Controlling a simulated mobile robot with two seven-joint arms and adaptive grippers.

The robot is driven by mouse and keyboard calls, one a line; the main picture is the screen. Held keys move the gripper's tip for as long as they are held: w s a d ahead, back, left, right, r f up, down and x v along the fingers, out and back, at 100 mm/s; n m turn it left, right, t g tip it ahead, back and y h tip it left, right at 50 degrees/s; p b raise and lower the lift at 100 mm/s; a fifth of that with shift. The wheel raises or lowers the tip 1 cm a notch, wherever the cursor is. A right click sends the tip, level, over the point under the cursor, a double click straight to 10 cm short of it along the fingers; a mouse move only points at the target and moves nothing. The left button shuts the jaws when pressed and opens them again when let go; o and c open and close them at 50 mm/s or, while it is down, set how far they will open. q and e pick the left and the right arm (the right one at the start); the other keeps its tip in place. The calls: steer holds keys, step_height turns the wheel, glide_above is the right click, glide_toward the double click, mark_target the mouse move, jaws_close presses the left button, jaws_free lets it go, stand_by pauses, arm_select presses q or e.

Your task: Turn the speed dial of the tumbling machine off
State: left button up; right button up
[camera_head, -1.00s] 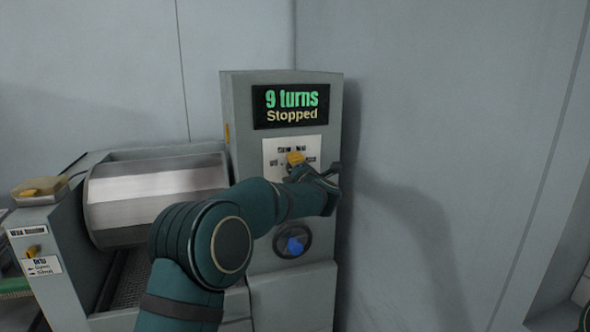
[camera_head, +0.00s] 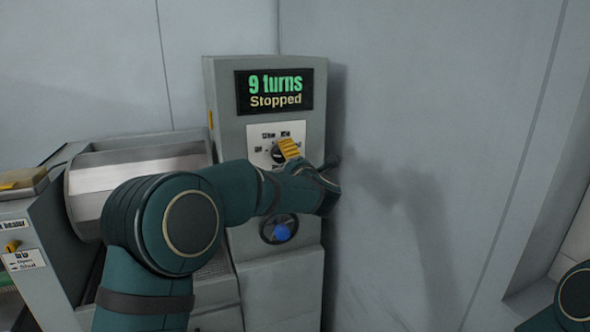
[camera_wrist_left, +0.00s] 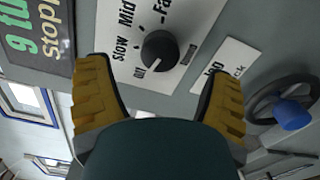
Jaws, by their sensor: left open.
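The black speed dial (camera_head: 278,155) is on the white label plate of the tumbling machine (camera_head: 225,110). In the left wrist view the dial (camera_wrist_left: 159,49) has Off, Slow, Mid and Fast marks around it; its pale pointer line appears to face Off. The display (camera_head: 275,91) reads "9 turns Stopped". My left gripper (camera_wrist_left: 158,95) is open, its yellow fingers spread to either side of the dial's line and apart from it. In the head view a yellow finger of the left gripper (camera_head: 290,149) partly covers the dial. My right gripper is out of view.
A blue-hubbed handwheel (camera_head: 281,231) sits below the dial on the machine's front. A metal drum (camera_head: 140,170) is at the left, with a small yellow Open/Shut switch (camera_head: 12,247) beyond it. A bare wall (camera_head: 430,130) stands close on the right.

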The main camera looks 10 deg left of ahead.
arm_select(q)
steer(key=shift+v, duration=2.75)
